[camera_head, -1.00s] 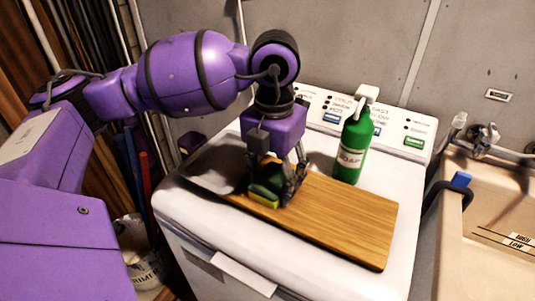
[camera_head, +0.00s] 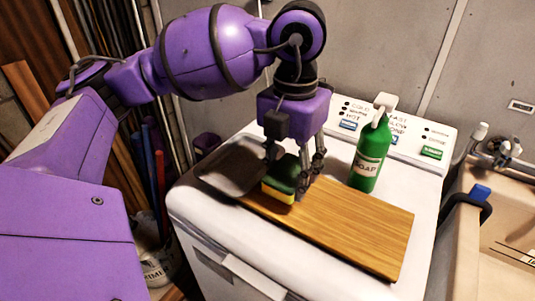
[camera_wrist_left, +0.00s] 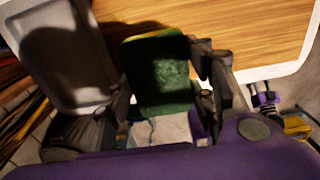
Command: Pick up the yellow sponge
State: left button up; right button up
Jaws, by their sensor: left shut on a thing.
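The yellow sponge (camera_head: 278,192) has a dark green top layer. My left gripper (camera_head: 291,180) points down and is shut on it, with fingers on both sides. The sponge appears a little above the wooden board (camera_head: 350,230) on the white washing machine. In the left wrist view the sponge (camera_wrist_left: 160,80) shows its green face between the fingers (camera_wrist_left: 165,95), with a thin yellow edge at the top. My right gripper is not in view.
A green soap bottle (camera_head: 368,160) stands behind the board, right of the gripper. A grey, shallow tray-like thing (camera_head: 232,168) lies at the board's left end. The control panel (camera_head: 400,132) rises behind. A beige sink (camera_head: 500,235) is at the right.

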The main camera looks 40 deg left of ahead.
aim_at(292, 184)
pick_arm(q)
jog(key=s+r, duration=0.1)
jog(key=d+r, duration=0.1)
jog(key=r, duration=0.1)
jog(key=s+d+r, duration=0.1)
jog(key=shift+s+d+r, duration=0.1)
jog(key=shift+s+r, duration=0.1)
jog(key=shift+s, duration=0.1)
jog(key=s+d+r, duration=0.3)
jog(key=s+d, duration=0.2)
jog(key=s, duration=0.2)
jog(key=shift+d+r+p, duration=0.2)
jog(key=shift+r+p, duration=0.2)
jog(key=shift+p, duration=0.05)
